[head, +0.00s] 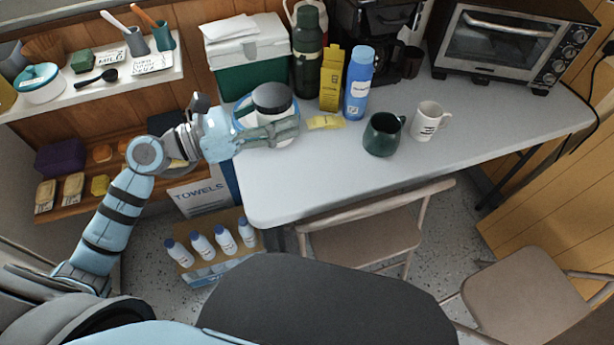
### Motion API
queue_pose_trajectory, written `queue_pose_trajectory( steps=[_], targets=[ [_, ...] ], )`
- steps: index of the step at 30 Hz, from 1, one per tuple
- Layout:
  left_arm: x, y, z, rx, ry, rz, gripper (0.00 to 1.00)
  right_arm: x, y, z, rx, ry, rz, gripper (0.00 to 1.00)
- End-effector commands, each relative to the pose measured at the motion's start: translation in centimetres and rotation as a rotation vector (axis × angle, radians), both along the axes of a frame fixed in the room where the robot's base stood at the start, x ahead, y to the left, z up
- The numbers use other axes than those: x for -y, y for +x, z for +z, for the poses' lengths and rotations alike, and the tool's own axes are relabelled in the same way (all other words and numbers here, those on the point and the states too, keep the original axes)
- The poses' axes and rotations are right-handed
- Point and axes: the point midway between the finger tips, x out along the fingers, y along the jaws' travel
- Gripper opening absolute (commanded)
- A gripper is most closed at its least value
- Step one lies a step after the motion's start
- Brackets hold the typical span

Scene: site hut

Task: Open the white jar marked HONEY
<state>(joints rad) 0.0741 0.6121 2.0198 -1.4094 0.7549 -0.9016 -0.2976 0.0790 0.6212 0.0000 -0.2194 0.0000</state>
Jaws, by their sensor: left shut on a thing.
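A white jar (290,110) with a dark lid (272,96) stands near the left end of the grey table. The dark lid is on top of the jar. My left gripper (283,132) reaches in from the left and is shut on the white jar's body, below the lid. Its fingers cover the front of the jar, and I cannot read any HONEY marking. My right gripper is not in view.
A green and white cooler (248,70), dark green flask (307,60), yellow carton (331,80) and blue bottle (358,85) stand close behind. A green mug (382,135) and white mug (428,121) stand to the right. The table's front (300,190) is clear.

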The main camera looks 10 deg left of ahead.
Motion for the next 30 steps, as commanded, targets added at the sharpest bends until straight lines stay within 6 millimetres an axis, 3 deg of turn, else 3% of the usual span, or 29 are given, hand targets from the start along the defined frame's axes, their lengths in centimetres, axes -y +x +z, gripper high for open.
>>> queue_pose_trajectory(
  steps=[1,3,7,11,18,30],
  targets=[
    [0.8,2.1,-1.0,0.010,-0.011,0.015,0.00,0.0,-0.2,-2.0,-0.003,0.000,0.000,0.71],
    [1.9,4.6,-1.1,0.004,-0.008,0.035,0.00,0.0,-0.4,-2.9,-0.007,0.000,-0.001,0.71],
    [2.9,6.9,-1.4,-0.004,-0.001,0.060,0.00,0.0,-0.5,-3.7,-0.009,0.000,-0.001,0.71],
    [3.0,7.2,-5.0,-0.010,0.002,0.064,0.00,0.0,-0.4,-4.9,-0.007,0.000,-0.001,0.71],
    [3.1,7.1,-14.1,-0.007,0.001,0.062,0.00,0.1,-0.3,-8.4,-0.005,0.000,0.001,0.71],
    [3.1,7.1,-20.7,-0.004,0.002,0.062,0.00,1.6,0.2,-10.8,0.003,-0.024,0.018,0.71]
  ],
)
